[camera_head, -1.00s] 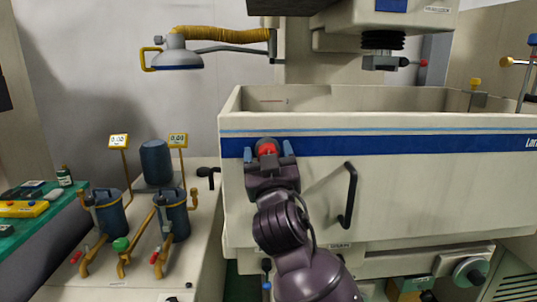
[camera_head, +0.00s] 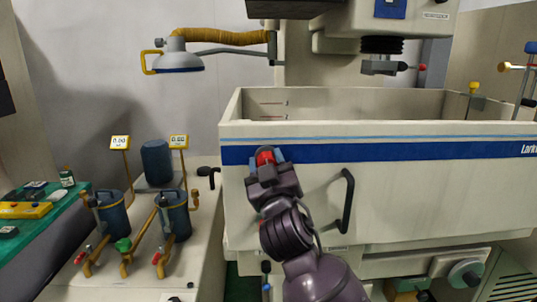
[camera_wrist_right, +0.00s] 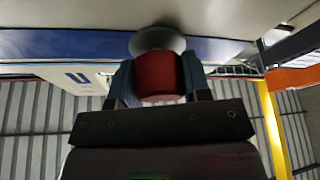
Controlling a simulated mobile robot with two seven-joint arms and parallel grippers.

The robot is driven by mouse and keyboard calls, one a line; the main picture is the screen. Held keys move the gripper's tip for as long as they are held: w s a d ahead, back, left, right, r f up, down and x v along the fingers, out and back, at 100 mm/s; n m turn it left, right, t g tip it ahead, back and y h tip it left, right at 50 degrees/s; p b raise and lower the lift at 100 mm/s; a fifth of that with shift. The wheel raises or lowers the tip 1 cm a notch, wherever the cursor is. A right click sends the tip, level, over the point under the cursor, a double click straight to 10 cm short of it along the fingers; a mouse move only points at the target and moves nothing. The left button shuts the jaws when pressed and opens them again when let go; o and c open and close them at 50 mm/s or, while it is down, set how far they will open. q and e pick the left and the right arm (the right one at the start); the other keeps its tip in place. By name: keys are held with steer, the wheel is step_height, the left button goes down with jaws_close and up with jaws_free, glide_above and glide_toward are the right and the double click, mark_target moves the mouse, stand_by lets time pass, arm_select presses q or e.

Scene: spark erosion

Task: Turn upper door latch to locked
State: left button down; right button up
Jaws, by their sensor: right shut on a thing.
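The upper door latch (camera_head: 264,157) is a red knob on the blue stripe at the left of the tank's front door (camera_head: 300,195). My right gripper (camera_head: 265,160) is on it from the front, and its blue fingers close on both sides of the knob. In the right wrist view the red latch (camera_wrist_right: 160,77) sits between the two fingers of the right gripper (camera_wrist_right: 160,85), with a round grey base behind it. The latch's locked or unlocked marking cannot be read. My left gripper does not show.
A black door handle (camera_head: 347,200) stands out just right of my right arm. A black lever (camera_head: 207,172) juts out left of the tank. Filter canisters (camera_head: 174,215) with pipes stand on the left bench. A yellow-hosed lamp (camera_head: 180,60) hangs above.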

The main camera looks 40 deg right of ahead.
steer(key=n+p, duration=0.1)
steer(key=n+y+p, duration=0.1)
steer(key=shift+r+n, duration=0.2)
steer(key=shift+n, duration=0.1)
steer(key=shift+n+y+p, duration=0.3)
steer(key=shift+n+y, duration=0.2)
steer(key=shift+n, duration=0.2)
steer(key=n+y+p, duration=0.1)
steer(key=n, duration=0.2)
steer(key=shift+f+n+y, duration=0.1)
steer(key=shift+n+y, duration=0.2)
steer(key=shift+n, duration=0.5)
steer(key=n+g+y, duration=0.1)
steer(key=n, duration=0.2)
steer(key=n+y, duration=0.1)
steer(key=n, duration=0.2)
steer(key=shift+f+g, duration=0.1)
steer(key=shift+g, duration=0.3)
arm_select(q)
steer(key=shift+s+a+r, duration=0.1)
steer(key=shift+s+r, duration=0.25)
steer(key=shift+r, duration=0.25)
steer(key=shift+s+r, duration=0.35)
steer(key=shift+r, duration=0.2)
arm_select(e)
steer(key=shift+n+g, duration=0.7)
steer(key=shift+n, duration=1)
